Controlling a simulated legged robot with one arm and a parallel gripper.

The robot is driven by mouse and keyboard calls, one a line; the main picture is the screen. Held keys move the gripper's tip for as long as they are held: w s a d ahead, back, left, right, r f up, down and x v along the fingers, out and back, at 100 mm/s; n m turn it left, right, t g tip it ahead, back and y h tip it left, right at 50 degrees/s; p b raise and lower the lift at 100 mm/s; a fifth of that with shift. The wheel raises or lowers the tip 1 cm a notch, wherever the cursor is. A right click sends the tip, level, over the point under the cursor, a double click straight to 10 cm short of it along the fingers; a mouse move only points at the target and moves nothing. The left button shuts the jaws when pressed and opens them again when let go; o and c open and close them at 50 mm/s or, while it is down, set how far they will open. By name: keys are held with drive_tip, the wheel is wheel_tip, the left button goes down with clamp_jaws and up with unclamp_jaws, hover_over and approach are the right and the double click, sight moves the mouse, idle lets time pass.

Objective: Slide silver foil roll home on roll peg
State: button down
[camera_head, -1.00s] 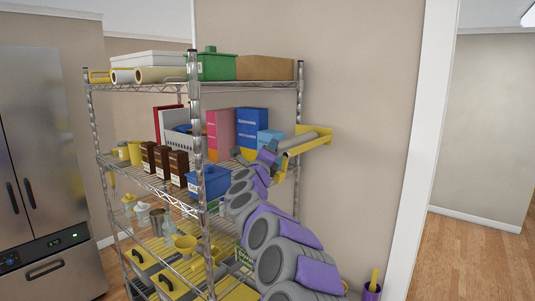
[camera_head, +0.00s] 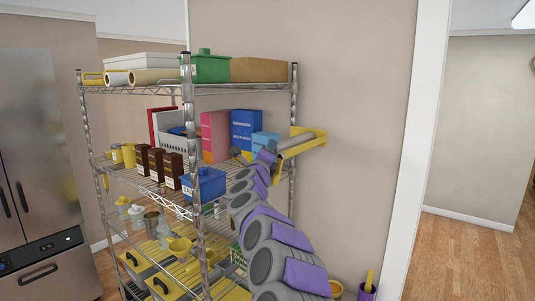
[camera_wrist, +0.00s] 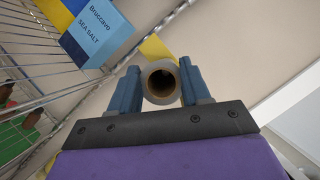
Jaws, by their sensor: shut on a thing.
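The silver foil roll (camera_head: 296,147) is a grey cylinder beside the rack's right post in the head view. It lies along a yellow wall bracket (camera_head: 319,137), tilted in the picture. In the wrist view the roll (camera_wrist: 161,65) shows end-on, with a round brown hollow core. My gripper (camera_wrist: 160,85) has its two blue fingers on either side of this near end and is shut on it. My gripper (camera_head: 266,157) is small in the head view. The peg is hidden, so I cannot tell how far the roll sits on it.
A wire rack (camera_head: 187,120) stands left of the bracket, with a light-blue sea salt box (camera_head: 265,146) close to my gripper. A blue tub (camera_head: 204,184) is on the same shelf. The wall (camera_head: 360,100) right of the bracket is bare.

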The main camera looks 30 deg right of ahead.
drive_tip(key=shift+c, duration=2.2)
unclamp_jaws()
drive_tip(key=shift+a+f, duration=0.1)
drive_tip(key=b+v, duration=0.1)
drive_tip(key=v, duration=1.6)
drive_tip(key=shift+b, duration=0.4)
drive_tip(key=shift+s, duration=0.1)
